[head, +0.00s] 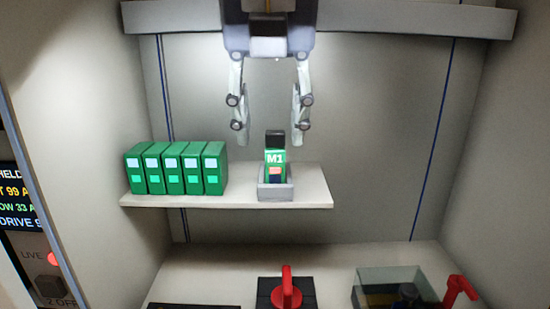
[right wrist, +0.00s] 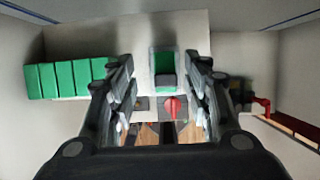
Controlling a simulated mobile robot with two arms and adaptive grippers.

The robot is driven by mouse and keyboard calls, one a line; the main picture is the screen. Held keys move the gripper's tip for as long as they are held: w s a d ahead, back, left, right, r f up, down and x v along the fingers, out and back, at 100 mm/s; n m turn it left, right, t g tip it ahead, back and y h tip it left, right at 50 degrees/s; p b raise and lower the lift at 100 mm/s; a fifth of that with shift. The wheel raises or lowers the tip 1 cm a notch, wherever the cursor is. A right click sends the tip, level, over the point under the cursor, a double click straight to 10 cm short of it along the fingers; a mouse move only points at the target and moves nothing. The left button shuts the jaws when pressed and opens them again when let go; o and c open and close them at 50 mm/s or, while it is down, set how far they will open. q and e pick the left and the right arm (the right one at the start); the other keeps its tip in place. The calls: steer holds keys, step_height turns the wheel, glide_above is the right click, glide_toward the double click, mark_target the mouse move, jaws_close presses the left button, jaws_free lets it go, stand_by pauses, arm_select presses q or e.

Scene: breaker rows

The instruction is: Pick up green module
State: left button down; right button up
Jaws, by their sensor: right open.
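The green module (head: 276,158), marked M1 with a black top, stands upright in a small grey holder (head: 276,191) on the shelf in the head view. In the right wrist view the green module (right wrist: 165,66) shows between and beyond my fingers. My right gripper (head: 269,140) comes down from the top of the head view. Its two fingers are apart and empty, one to each side of the module's top. I cannot tell from these views whether they touch it. The right gripper (right wrist: 165,92) also shows open in the right wrist view. My left gripper is not in view.
Several green modules (head: 175,168) stand in a row on the left of the pale shelf (head: 235,199). Below are a red handle (head: 287,288), a clear box (head: 390,287) and another red handle (head: 459,289). A display panel (head: 18,200) is at the left edge.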

mark_target(275, 131)
steer(key=shift+w+d+f+p, duration=0.1)
steer(key=shift+d+f+p, duration=0.1)
steer(key=shift+f+p, duration=0.3)
steer(key=shift+d+f+p, duration=0.15)
steer(key=shift+f+p, duration=0.1)
steer(key=shift+f, duration=0.45)
steer(key=shift+x, duration=0.95)
steer(key=shift+w, duration=0.1)
steer(key=shift+r, duration=0.1)
steer(key=c, duration=1)
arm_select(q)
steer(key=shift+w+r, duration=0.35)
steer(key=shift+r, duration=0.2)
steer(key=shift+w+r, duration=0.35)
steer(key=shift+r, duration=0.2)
arm_select(e)
jaws_close()
